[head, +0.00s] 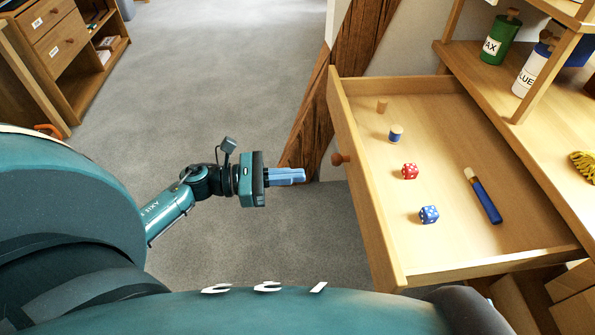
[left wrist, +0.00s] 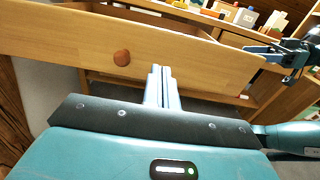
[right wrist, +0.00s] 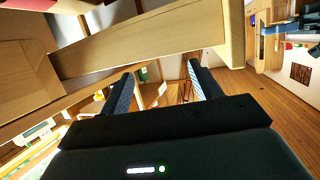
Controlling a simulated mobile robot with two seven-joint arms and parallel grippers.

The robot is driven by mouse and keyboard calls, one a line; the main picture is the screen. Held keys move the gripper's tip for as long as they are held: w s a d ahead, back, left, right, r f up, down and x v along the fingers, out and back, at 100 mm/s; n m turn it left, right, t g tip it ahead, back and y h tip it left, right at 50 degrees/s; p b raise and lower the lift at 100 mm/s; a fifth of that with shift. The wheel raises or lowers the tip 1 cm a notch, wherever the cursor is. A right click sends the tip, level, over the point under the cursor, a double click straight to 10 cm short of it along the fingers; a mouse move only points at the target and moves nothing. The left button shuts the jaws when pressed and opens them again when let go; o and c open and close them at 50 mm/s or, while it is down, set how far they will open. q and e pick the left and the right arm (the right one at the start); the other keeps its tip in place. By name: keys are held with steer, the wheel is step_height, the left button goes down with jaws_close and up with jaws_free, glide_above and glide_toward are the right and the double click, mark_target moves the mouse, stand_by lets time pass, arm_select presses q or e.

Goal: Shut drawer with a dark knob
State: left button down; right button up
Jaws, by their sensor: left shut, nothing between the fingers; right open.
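The wooden drawer (head: 335,105) is pulled well out of the bench at the right of the head view. Its front carries a round reddish-brown knob (head: 340,159), also seen in the left wrist view (left wrist: 122,57). My left gripper (head: 304,175) is shut and empty, its fingers pointing at the drawer front, with a small gap to the knob. In the left wrist view the fingers (left wrist: 160,72) appear to the right of the knob. My right gripper (right wrist: 160,78) is open in the right wrist view, with nothing visible held; the head view does not show it.
Bottles stand on the bench, including a green one (head: 500,38). Grey floor (head: 230,90) lies clear left of the drawer.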

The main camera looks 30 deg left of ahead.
mark_target(358, 171)
arm_select(q)
steer(key=x, duration=1.1)
steer(key=shift+p, duration=0.3)
arm_select(e)
steer(key=shift+d+r, duration=0.15)
steer(key=shift+r, duration=0.2)
arm_select(q)
steer(key=shift+w, duration=0.1)
